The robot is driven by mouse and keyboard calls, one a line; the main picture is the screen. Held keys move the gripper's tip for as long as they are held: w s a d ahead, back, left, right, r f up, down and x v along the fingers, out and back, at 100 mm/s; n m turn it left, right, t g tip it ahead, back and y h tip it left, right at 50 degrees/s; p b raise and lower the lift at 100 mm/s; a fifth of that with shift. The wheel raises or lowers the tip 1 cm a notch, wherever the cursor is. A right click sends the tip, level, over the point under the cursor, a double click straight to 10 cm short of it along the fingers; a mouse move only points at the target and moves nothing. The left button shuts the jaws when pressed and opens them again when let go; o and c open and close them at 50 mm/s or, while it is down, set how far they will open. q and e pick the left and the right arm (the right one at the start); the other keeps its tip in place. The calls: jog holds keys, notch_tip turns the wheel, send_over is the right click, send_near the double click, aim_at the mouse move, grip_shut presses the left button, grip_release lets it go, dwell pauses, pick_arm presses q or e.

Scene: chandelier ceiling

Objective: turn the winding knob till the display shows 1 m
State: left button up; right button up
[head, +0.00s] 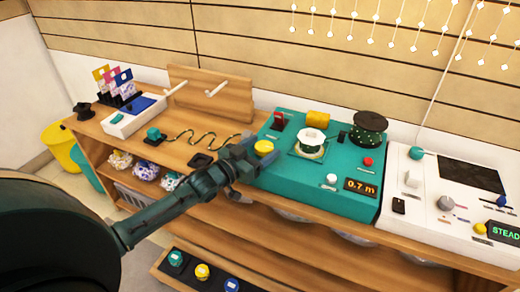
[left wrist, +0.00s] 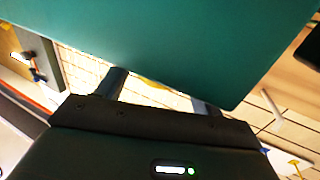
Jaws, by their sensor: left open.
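The teal winding unit (head: 310,190) stands on the wooden bench, and its display (head: 360,187) reads 0.7 m. A yellow round knob (head: 264,147) sits at its left end; I take it as the winding knob. My left gripper (head: 253,168) is open at that end, close to the yellow knob. Its hand and fingers cover part of the unit's left side, and I cannot tell whether they touch. In the left wrist view, the two fingers (left wrist: 158,97) are apart, with the teal casing (left wrist: 170,40) filling the space ahead. My right gripper is out of view.
On the teal unit are a white-centred spool (head: 311,141), a dark reel (head: 368,128), a yellow cylinder (head: 318,118) and a red button (head: 367,162). A white panel (head: 430,215) adjoins on the right. A green wavy cord (head: 205,135) lies left of the unit.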

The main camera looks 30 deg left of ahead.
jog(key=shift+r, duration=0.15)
pick_arm(q)
jog(key=shift+c, duration=0.8)
jog(key=c, duration=0.8)
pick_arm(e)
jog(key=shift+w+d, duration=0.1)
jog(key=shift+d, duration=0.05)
pick_arm(q)
jog(key=shift+a+m+h, duration=0.1)
jog(key=shift+m+h, duration=0.2)
jog(key=shift+h, duration=0.2)
